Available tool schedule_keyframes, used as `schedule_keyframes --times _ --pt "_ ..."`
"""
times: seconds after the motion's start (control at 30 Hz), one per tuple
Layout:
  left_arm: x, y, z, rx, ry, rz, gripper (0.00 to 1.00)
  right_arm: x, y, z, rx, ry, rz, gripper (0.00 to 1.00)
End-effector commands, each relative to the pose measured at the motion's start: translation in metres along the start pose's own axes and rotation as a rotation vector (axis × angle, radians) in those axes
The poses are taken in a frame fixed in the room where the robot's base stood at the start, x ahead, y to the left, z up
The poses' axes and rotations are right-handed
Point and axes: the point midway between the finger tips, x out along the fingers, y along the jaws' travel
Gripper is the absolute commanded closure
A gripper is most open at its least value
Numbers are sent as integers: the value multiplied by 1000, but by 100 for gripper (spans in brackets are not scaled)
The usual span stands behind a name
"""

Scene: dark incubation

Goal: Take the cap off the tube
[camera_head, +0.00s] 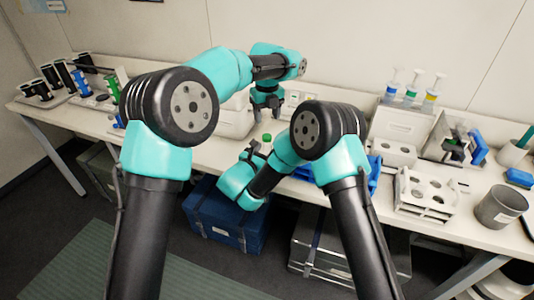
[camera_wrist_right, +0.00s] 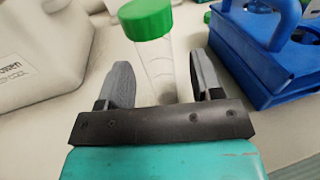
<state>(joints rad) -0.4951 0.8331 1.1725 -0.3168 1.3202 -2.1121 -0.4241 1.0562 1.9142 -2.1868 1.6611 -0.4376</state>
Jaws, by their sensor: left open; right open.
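The tube (camera_wrist_right: 160,66) is clear and has a green cap (camera_wrist_right: 148,19) on its top. In the head view the cap (camera_head: 267,138) shows just beyond my right gripper (camera_head: 256,149). In the right wrist view my right gripper (camera_wrist_right: 162,64) is open, with one finger on each side of the tube in the picture. Gaps show between the tube and both fingers. My left gripper (camera_head: 267,110) is open and empty, pointing down over the bench above and behind the cap. The tube's lower end is partly hidden by my right gripper.
A white box (camera_wrist_right: 42,55) stands left of the tube, and a blue rack (camera_wrist_right: 262,50) stands to its right. The bench also holds a white rack (camera_head: 427,194), a grey cup (camera_head: 500,207) and several syringes at the back right. A blue box (camera_head: 228,215) sits below the bench.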

Motion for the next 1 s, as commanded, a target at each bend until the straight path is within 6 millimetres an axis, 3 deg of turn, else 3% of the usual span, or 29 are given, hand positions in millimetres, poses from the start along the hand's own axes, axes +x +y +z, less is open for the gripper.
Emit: schedule_keyframes --times 0.2,0.5,1.0 --pt "0 0 0 0 0 0 44 16 0 0 -1 -1 0 40" --pt "0 0 0 0 0 0 44 17 0 0 -1 -1 1 41" --pt "0 0 0 0 0 0 44 17 0 0 -1 -1 1 89"
